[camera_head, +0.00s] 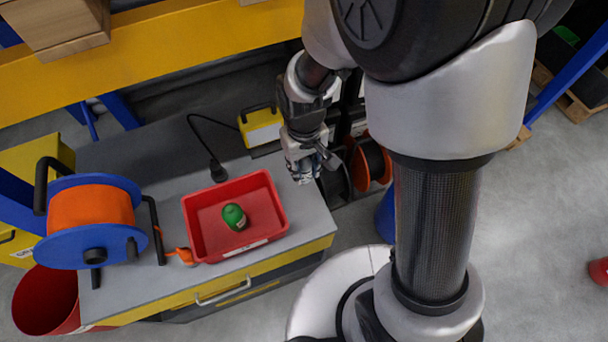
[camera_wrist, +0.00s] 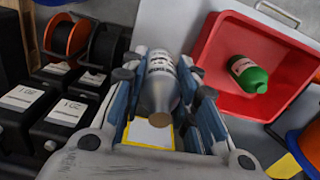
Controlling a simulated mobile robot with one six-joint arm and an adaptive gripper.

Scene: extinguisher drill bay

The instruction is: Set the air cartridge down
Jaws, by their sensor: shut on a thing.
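My gripper (camera_head: 304,172) hangs near the right end of the grey cabinet top (camera_head: 160,190), right of the red tray. In the wrist view my gripper (camera_wrist: 163,80) is shut on a grey, bottle-shaped cartridge (camera_wrist: 160,88) with a pale label and a tan round end. I take this as the air cartridge; its label is not readable. In the head view the gripper mostly hides it, and I cannot tell whether it touches the top. A green cartridge (camera_head: 234,217) lies in the red tray (camera_head: 278,214); it also shows in the wrist view (camera_wrist: 248,74).
A blue and orange reel (camera_head: 92,218) stands at the cabinet's left. A yellow case (camera_head: 261,127) sits at the back, with a black cable and plug (camera_head: 217,172) nearby. Orange and black reels (camera_head: 374,163) stand beyond the right edge. Bare top lies left of the tray.

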